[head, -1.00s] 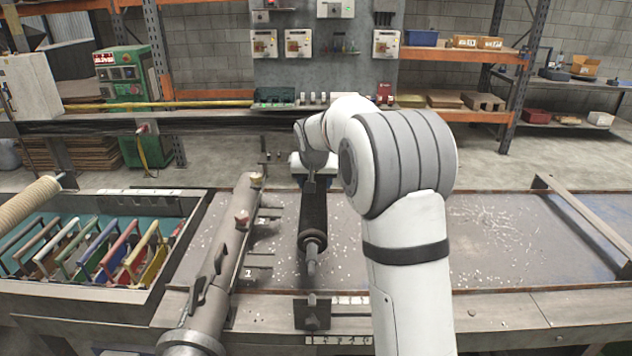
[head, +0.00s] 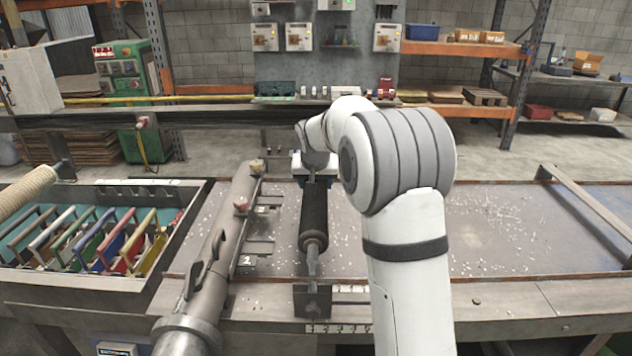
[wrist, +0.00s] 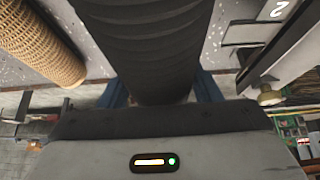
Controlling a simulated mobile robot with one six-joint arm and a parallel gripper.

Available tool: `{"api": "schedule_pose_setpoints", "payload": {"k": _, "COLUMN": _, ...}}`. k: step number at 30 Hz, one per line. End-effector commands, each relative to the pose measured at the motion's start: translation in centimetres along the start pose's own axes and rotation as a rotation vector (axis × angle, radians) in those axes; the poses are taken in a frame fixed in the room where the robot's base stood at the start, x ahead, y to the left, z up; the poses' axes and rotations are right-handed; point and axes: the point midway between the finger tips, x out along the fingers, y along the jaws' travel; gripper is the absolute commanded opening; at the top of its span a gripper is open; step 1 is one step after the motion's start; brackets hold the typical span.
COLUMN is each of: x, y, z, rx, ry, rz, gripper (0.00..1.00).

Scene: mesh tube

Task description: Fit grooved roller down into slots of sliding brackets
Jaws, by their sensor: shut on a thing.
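The dark grooved roller (head: 313,212) lies lengthwise away from me over the bench in the head view, with a thinner shaft toward me. My gripper (head: 314,170) is at its far part, shut on it. The near sliding bracket (head: 312,299) is a dark upright plate at the bench's front edge. The near shaft end appears at or just above that bracket; I cannot tell whether it sits in the slot. The far bracket is hidden behind my arm and gripper. In the wrist view the roller (wrist: 150,45) fills the upper middle, close to the gripper body.
A long grey tube (head: 228,225) with fittings runs beside the roller on the left. A bin of coloured frames (head: 95,240) and a ribbed tan roll (head: 28,197) are further left. The bench right of my arm is clear apart from pale chips.

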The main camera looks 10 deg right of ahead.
Motion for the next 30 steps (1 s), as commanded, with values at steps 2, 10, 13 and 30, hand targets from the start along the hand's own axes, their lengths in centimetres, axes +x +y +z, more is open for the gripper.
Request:
{"api": "schedule_pose_setpoints", "payload": {"k": 2, "x": 0.3, "y": 0.0, "z": 0.1, "rx": 0.001, "ry": 0.005, "rz": -0.001, "gripper": 0.03}}
{"api": "schedule_pose_setpoints", "payload": {"k": 10, "x": 1.3, "y": 0.1, "z": 0.7, "rx": 0.001, "ry": 0.005, "rz": 0.0, "gripper": 0.03}}
{"api": "schedule_pose_setpoints", "payload": {"k": 13, "x": 1.7, "y": 0.1, "z": 0.9, "rx": 0.001, "ry": 0.005, "rz": 0.0, "gripper": 0.03}}
{"api": "schedule_pose_setpoints", "payload": {"k": 30, "x": 3.9, "y": 0.1, "z": 2.1, "rx": 0.002, "ry": 0.006, "rz": 0.0, "gripper": 0.03}}
